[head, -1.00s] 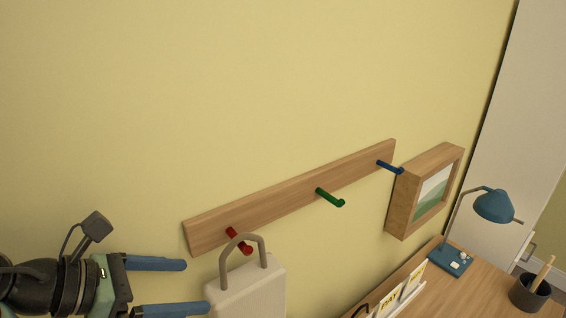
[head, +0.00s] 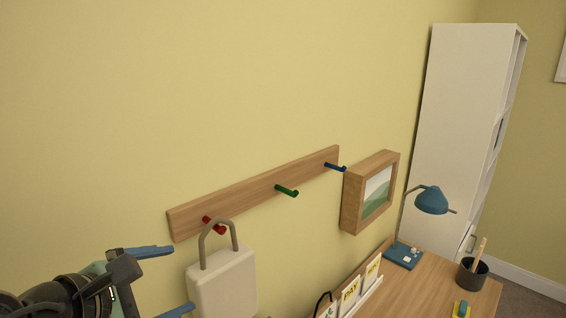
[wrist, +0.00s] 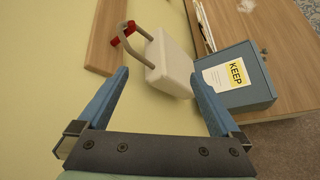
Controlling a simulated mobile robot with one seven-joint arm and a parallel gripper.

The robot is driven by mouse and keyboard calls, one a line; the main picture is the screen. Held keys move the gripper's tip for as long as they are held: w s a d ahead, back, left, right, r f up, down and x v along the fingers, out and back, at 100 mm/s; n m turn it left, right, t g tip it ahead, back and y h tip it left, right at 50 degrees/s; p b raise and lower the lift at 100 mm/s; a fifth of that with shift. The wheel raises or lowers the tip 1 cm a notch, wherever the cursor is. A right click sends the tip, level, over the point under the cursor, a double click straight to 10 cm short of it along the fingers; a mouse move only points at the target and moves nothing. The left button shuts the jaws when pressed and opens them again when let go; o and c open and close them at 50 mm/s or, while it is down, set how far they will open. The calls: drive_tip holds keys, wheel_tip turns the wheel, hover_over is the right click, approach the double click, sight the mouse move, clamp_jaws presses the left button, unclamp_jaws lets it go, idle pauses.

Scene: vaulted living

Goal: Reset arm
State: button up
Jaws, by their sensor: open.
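My gripper (head: 182,280) is open at the lower left of the head view, its two blue fingers apart with nothing between them. A white block-shaped item with a grey loop handle (head: 222,285) is just right of the fingers, its loop at the red peg (head: 214,225) of a wooden wall rail (head: 250,192). In the wrist view the white item (wrist: 172,68) is beyond the open fingers (wrist: 160,76), apart from them as far as I can tell. Its loop appears hooked over the red peg there.
The green peg (head: 287,190) and blue peg (head: 335,167) are bare. A framed picture (head: 372,192) hangs right of the rail. The desk (head: 420,290) below holds a lamp (head: 431,200), a pen cup (head: 472,274) and a card holder. A blue box labelled KEEP (wrist: 238,80) shows in the wrist view.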

drive_tip(key=d+r+m+t+y+b, duration=0.2)
drive_tip(key=d+r+m+t, duration=0.35)
drive_tip(key=r, duration=0.25)
drive_tip(key=d+r+m+t+y+b, duration=0.1)
drive_tip(key=d+r+m+t, duration=0.35)
drive_tip(key=r+m, duration=0.35)
drive_tip(key=s+d+r+m+t+y+b, duration=0.1)
drive_tip(key=s+d+r+m+t, duration=0.2)
drive_tip(key=s+r, duration=0.3)
drive_tip(key=s+d+r+m+t+b, duration=0.1)
drive_tip(key=s+d+r+m+t, duration=0.2)
drive_tip(key=s+r, duration=0.4)
drive_tip(key=shift+d+m+y, duration=0.4)
drive_tip(key=shift+d+m, duration=0.05)
drive_tip(key=shift+m, duration=0.5)
